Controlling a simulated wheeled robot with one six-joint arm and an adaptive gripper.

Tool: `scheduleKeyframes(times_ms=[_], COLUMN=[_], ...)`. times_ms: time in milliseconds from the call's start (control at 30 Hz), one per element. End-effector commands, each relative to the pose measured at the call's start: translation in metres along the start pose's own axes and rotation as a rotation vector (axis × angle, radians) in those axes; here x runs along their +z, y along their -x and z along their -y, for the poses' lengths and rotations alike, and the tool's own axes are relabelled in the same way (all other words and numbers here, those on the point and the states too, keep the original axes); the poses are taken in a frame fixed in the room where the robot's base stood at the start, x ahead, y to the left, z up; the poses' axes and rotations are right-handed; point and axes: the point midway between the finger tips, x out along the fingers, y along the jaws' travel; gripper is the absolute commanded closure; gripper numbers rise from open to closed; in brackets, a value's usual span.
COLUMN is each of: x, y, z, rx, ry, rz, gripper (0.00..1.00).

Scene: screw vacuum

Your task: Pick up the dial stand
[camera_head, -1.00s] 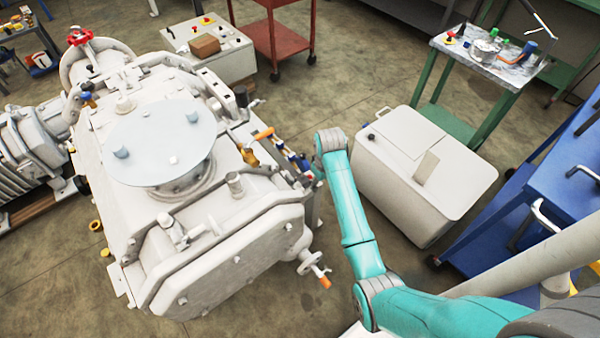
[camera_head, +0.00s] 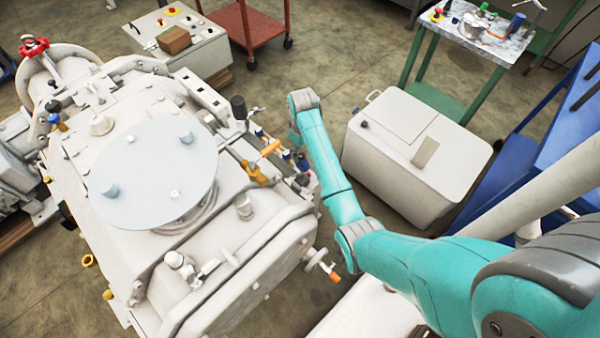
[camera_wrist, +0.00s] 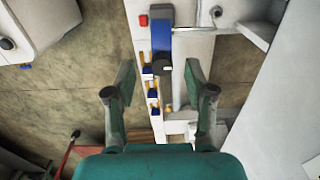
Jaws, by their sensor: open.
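My gripper (camera_wrist: 160,88) is open and empty in the wrist view, its two fingers wide apart above small blue and yellow fittings on the machine's side. In the head view my teal arm reaches between the machine and a white box, and its end hides the fingers. A thin, angled metal stand (camera_head: 529,5), perhaps the dial stand, is partly visible on a small marble-topped green table (camera_head: 462,36) at the upper right, cut by the frame's top edge. Its identity is uncertain at this size. My gripper is well apart from that table.
The large pale machine (camera_head: 95,222) with a glass disc (camera_head: 150,165) fills the left. The white box (camera_head: 390,150) stands right of my arm, a blue cart (camera_head: 548,140) at the far right. Bare floor (camera_head: 345,60) lies between the red cart (camera_head: 240,22) and the green table.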

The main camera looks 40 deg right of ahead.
Motion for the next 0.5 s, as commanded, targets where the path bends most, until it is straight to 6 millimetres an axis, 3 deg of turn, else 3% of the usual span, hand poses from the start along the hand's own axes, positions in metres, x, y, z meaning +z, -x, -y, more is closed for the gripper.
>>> scheduleKeyframes(times_ms=[333, 500], x=[0.001, 0.003], y=[-0.029, -0.052], z=[0.001, 0.003], rx=[-0.001, 0.0], ry=[0.0, 0.0], rz=[0.001, 0.001], gripper=[0.46, 0.46])
